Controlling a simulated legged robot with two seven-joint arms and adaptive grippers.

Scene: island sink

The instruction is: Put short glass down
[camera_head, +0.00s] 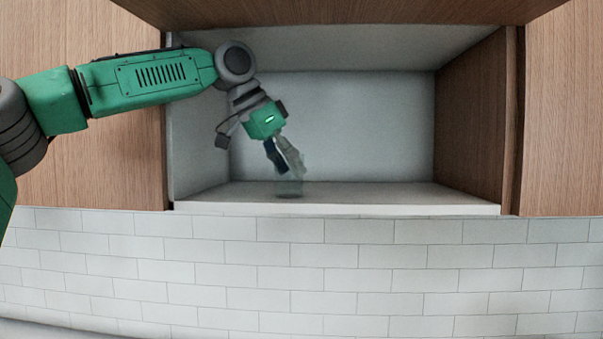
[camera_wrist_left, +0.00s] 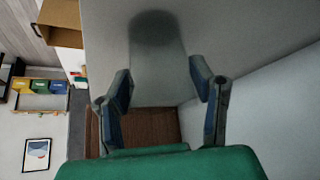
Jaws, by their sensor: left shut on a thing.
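The short glass (camera_head: 290,187) is clear and faint, inside the open wall cabinet, low over the cabinet's white floor (camera_head: 390,194). My left gripper (camera_head: 286,172) reaches into the cabinet from the left, its fingers pointing down at the glass. In the left wrist view, the see-through glass (camera_wrist_left: 157,55) lies between the two fingers of my left gripper (camera_wrist_left: 160,88), which is shut on it. A dark patch shows at the glass's base. I cannot tell whether the base touches the cabinet floor. My right gripper is in neither view.
The cabinet has a wooden right wall (camera_head: 472,115) and a wooden panel above (camera_head: 340,10). The rest of its floor is clear to the right. White tiles (camera_head: 330,265) lie below. The left wrist view shows a shelf with coloured bins (camera_wrist_left: 38,87).

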